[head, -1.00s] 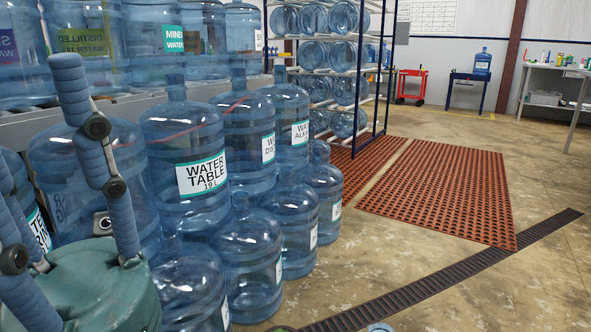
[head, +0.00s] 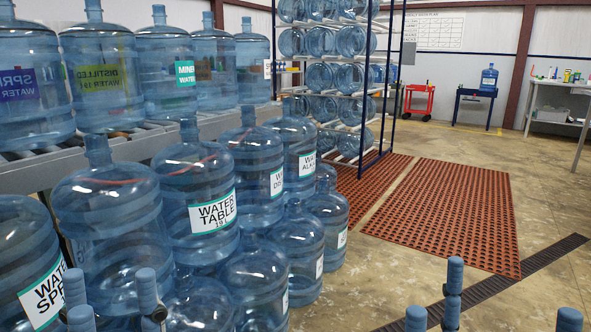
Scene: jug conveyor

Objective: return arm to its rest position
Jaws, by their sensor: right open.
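My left gripper (head: 112,290) shows at the bottom left of the head view, its blue padded fingers pointing up. The fingers stand apart with no object seen between them; its palm is below the frame. Jugs stand behind it, and I cannot tell how near they are. My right gripper (head: 502,300) is at the bottom right, its fingers spread wide and empty over the bare floor. Its palm is also cut off. The arm links of both are out of view.
Blue water jugs (head: 197,200) stand crowded at the left and centre. More jugs (head: 105,75) stand on a grey roller conveyor (head: 190,125). A jug rack (head: 385,100) stands behind. Red mats (head: 450,210) and a dark floor grate (head: 485,290) lie on open floor at right.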

